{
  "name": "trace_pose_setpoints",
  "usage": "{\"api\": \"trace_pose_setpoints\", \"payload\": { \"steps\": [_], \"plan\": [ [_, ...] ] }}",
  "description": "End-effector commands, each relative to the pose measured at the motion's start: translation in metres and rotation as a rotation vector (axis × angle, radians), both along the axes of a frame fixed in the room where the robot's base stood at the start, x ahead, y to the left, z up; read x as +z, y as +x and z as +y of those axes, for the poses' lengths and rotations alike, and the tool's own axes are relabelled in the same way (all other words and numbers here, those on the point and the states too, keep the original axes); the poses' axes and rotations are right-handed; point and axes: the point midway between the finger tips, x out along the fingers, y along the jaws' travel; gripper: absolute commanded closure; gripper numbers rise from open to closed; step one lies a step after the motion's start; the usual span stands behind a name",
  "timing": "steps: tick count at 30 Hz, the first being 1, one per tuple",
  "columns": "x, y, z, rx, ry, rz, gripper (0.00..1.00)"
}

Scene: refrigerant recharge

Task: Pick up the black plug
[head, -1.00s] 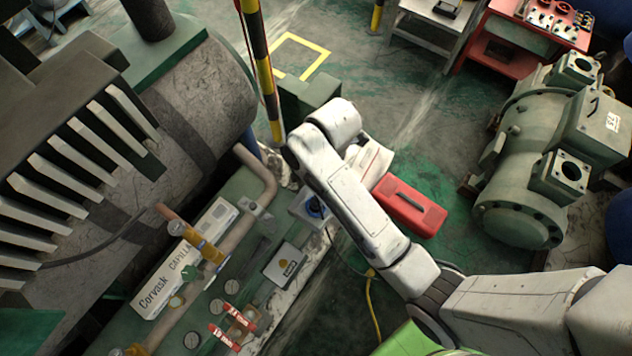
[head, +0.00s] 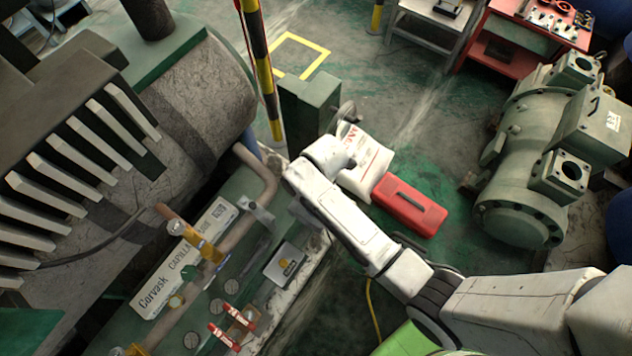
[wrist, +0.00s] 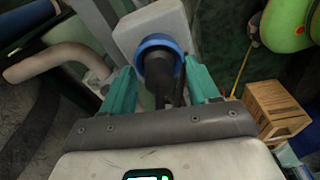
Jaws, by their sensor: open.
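In the wrist view the black plug (wrist: 160,76) sits in a blue ring-shaped socket (wrist: 158,42) on a pale box (wrist: 150,22). My gripper (wrist: 161,84) is open, with one teal finger on each side of the plug. Gaps show between the fingers and the plug, and whether either finger touches it cannot be told. In the head view my arm hides the plug, the socket and the gripper's fingers.
A curved pipe (wrist: 62,58) runs to the left of the socket box. A wooden crate (wrist: 275,110) lies at the right. In the head view a red toolbox (head: 408,205) and a white bag (head: 368,165) stand on the floor beside my arm.

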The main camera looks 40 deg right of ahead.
Motion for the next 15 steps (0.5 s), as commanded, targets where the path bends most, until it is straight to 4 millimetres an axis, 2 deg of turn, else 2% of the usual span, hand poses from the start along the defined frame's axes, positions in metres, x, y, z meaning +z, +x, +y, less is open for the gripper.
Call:
{"api": "trace_pose_setpoints", "payload": {
  "steps": [6, 15],
  "plan": [
    [-0.0003, 0.0001, -0.0001, 0.000, 0.000, 0.000, 0.41],
    [-0.0001, 0.0001, -0.0001, -0.001, 0.000, 0.000, 0.70]
  ]
}}
